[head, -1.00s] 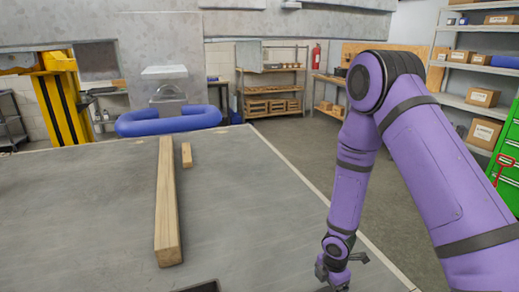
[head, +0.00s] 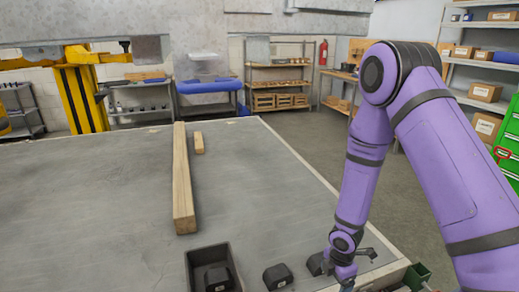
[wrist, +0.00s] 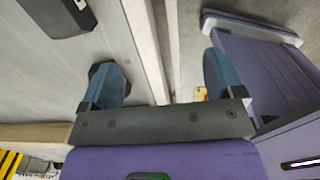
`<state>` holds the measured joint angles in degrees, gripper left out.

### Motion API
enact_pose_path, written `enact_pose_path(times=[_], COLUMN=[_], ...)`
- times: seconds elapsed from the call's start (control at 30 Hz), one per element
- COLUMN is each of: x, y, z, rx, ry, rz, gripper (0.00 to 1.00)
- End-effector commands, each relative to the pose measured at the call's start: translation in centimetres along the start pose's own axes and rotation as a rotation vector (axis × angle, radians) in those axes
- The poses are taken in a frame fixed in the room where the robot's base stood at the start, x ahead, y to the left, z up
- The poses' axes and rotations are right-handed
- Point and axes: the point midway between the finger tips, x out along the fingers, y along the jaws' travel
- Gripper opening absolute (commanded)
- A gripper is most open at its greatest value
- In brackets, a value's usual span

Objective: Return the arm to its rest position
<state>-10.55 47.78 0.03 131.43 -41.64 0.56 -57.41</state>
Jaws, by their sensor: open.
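My purple arm comes in from the right in the head view and bends down to my gripper (head: 348,262), low near the table's right edge. In the wrist view the two blue-padded fingers of my gripper (wrist: 160,82) stand wide apart with nothing held between them. The table's edge strip passes below and between them. A dark block (head: 315,264) shows just left of the gripper in the head view; whether they touch is unclear.
The grey table (head: 100,215) holds a long wooden beam (head: 182,185), a short wooden piece (head: 199,143), a dark open bin (head: 194,268) with a black block (head: 218,278) inside, and another black block (head: 278,276). A green bin (head: 417,276) sits at the right corner.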

Motion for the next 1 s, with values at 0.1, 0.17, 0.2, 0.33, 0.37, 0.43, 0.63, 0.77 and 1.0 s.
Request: enact_pose_path(times=[0.1, 0.17, 0.2, 0.33, 0.37, 0.43, 0.63, 0.77, 1.0], x=[-1.0, -1.6, -2.0, -3.6, -4.0, -5.1, -9.3, -13.6, -21.7], y=[0.3, 0.5, 0.6, 1.0, 1.1, 1.2, 1.8, 1.8, 0.5], z=[0.4, 0.5, 0.7, 1.1, 1.3, 1.6, 2.8, 3.8, 5.3], rx=[0.028, 0.043, 0.056, 0.1, 0.113, 0.146, 0.269, 0.396, 0.657], ry=[-0.01, -0.015, -0.019, -0.033, -0.037, -0.046, -0.076, -0.097, -0.116], rz=[0.011, 0.016, 0.02, 0.034, 0.038, 0.047, 0.088, 0.128, 0.205], gripper=[0.87, 0.87, 0.87, 0.87, 0.87, 0.87, 0.87, 0.87, 0.87])
